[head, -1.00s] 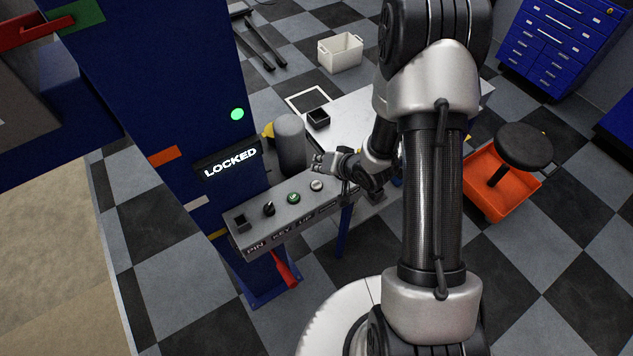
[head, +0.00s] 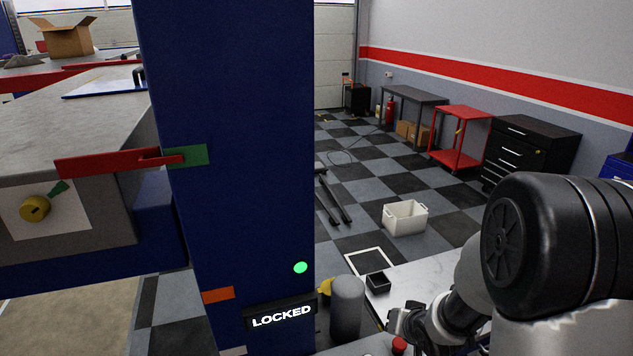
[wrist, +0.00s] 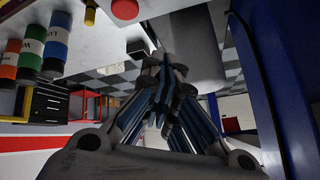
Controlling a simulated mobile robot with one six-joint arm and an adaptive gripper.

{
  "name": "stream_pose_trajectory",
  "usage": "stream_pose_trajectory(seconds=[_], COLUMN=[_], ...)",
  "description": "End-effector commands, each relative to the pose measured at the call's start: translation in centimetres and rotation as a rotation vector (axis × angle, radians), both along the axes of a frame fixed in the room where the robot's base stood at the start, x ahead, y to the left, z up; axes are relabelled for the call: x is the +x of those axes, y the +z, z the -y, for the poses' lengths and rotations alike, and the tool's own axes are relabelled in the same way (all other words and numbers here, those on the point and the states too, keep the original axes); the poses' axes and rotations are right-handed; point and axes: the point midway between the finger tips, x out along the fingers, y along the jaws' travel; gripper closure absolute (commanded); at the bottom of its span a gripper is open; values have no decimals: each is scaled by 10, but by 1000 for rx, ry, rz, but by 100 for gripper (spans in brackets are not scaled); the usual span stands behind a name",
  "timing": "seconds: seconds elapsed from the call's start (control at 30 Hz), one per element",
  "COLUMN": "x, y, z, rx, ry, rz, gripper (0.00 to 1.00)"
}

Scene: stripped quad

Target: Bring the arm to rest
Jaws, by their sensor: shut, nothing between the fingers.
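My gripper (head: 402,322) is in the lower part of the head view, just right of an upright grey cylinder (head: 347,305). My arm reaches in from the right. In the wrist view the fingers (wrist: 163,82) are drawn together and hold nothing. The wrist view looks upside down. A red button (head: 399,344) shows just below the gripper in the head view, and a red round button (wrist: 125,8) also shows at the top of the wrist view, apart from the fingers.
A blue column (head: 235,150) with a lit LOCKED display (head: 282,316) and green light (head: 300,267) stands left of the gripper. A small black tray (head: 378,282) lies on the pale tabletop (head: 425,280). Several labelled cylinders (wrist: 55,45) show in the wrist view. A white crate (head: 405,217) stands on open floor.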

Motion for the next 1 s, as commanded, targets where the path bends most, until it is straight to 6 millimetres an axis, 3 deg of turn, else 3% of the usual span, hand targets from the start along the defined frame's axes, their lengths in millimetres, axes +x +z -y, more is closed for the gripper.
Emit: stream_pose_trajectory(seconds=[0.17, 0.4, 0.7, 0.83, 1.0], x=[-33, -115, -234, -265, -278], y=[37, 68, 65, 60, 59], z=[12, 5, -30, -41, -46], rx=[-151, -245, -230, -216, -208], ry=[-9, 10, 136, 187, 212], rz=[-36, -128, -235, -260, -273], gripper=[100, 100, 100, 100, 100])
